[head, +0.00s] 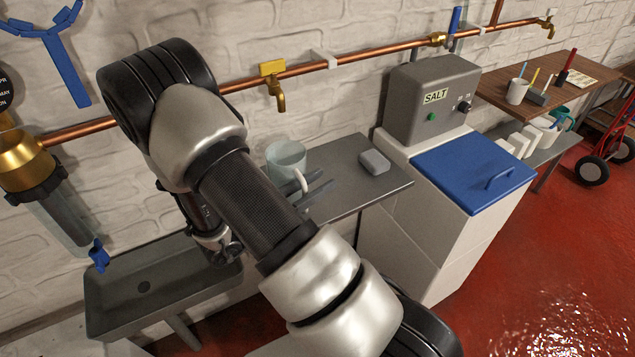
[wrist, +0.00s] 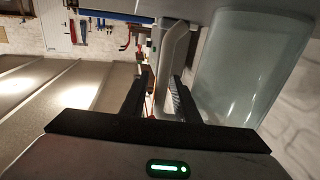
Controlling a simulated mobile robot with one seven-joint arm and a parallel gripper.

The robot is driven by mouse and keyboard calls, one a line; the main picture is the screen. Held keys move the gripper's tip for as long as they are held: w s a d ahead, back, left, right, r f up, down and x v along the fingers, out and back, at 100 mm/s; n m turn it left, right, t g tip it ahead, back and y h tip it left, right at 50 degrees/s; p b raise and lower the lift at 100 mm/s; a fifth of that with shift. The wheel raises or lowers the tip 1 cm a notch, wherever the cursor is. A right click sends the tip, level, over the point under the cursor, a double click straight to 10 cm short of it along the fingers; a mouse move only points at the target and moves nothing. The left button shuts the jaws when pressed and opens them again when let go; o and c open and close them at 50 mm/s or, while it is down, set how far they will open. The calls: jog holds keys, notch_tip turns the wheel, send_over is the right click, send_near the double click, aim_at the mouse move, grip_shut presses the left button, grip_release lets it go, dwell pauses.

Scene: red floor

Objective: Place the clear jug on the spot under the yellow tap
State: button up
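The clear jug (head: 284,158) with a pale handle stands upright, apparently on the grey table (head: 345,155); my arm hides part of its base. The yellow tap (head: 281,97) is on the copper pipe above and behind it. No marked spot is visible. My gripper (head: 325,187) is at the handle side of the jug, its dark fingers apart. In the wrist view, the handle (wrist: 174,45) shows between and beyond the spread fingertips, and the jug body (wrist: 245,65) is at the right. Contact with the handle cannot be told.
A grey sponge-like block (head: 374,162) lies on the table to the right. The grey salt machine (head: 430,100) and a blue lid (head: 470,170) stand further right. A dark sink (head: 150,290) is at the lower left. The copper pipe (head: 360,57) runs along the wall.

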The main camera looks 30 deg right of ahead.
jog(key=p+v, duration=0.2)
jog(key=v, duration=1)
jog(key=shift+r, duration=0.2)
